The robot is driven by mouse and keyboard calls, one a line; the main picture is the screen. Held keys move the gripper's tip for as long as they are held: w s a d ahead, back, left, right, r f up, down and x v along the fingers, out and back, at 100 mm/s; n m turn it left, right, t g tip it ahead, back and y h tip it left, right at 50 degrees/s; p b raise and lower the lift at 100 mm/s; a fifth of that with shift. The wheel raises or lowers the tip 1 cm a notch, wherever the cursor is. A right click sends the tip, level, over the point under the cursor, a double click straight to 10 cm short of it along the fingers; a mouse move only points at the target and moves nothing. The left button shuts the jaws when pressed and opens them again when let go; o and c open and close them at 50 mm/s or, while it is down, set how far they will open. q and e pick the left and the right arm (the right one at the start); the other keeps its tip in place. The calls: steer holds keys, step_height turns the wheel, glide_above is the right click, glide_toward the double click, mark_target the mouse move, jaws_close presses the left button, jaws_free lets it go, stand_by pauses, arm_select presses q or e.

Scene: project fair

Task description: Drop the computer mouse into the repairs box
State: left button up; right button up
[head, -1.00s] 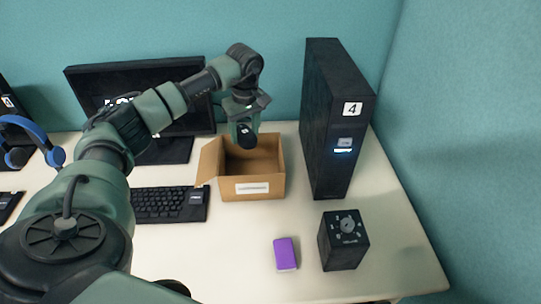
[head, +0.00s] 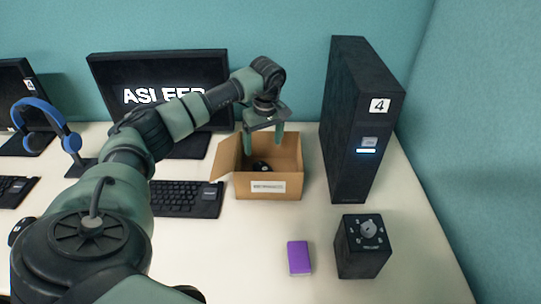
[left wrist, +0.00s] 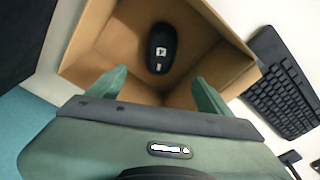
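The black computer mouse (head: 261,167) lies inside the open cardboard box (head: 268,187), which has a label on its front. In the left wrist view the mouse (left wrist: 161,47) rests in the box (left wrist: 118,40), apart from both fingers. My left gripper (head: 263,145) is open and empty over the box, its green fingers spread; they also show in the left wrist view (left wrist: 158,88). The label's writing is too small to read. My right gripper is not in view.
A black computer tower (head: 362,130) marked 4 stands right of the box. A purple block (head: 299,258) and a black dial box (head: 362,247) are in front. A keyboard (head: 183,198), a monitor (head: 105,80) and blue headphones (head: 44,110) are to the left.

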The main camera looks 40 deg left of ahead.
arm_select(q)
steer(key=shift+r, duration=0.1)
step_height(320, 180, up, 8)
steer(key=shift+s+d+f, duration=0.15)
steer(key=shift+d+f, duration=0.05)
steer(key=shift+d, duration=0.2)
stand_by(0.4)
